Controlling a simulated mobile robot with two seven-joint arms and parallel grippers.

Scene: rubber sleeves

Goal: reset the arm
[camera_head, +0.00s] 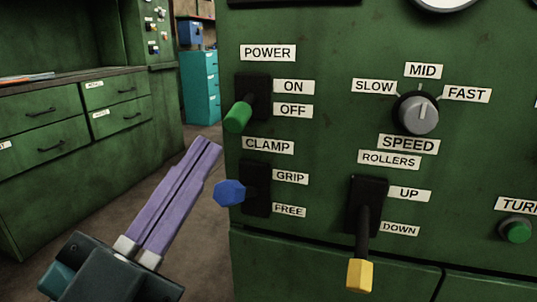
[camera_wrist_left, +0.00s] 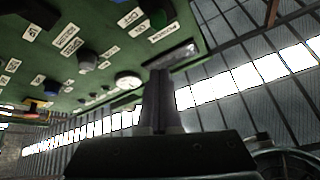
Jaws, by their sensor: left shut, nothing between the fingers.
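My left gripper (camera_head: 208,150) is in the head view, left of the green machine panel (camera_head: 320,25). Its two long purple fingers are shut together with nothing between them, and they point up and to the right. The fingertips look close to the blue clamp lever (camera_head: 229,193) in the picture, but I cannot tell that they touch it. In the left wrist view the shut fingers (camera_wrist_left: 160,75) show dark against the panel and a bright roof. My right gripper is not in view.
The panel carries a green power lever (camera_head: 238,117), a grey speed knob (camera_head: 418,114), a yellow-tipped rollers lever (camera_head: 360,272) and a green button (camera_head: 517,232). Green drawers (camera_head: 45,115) stand at the left, and a teal cabinet (camera_head: 200,85) behind. Open floor lies between.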

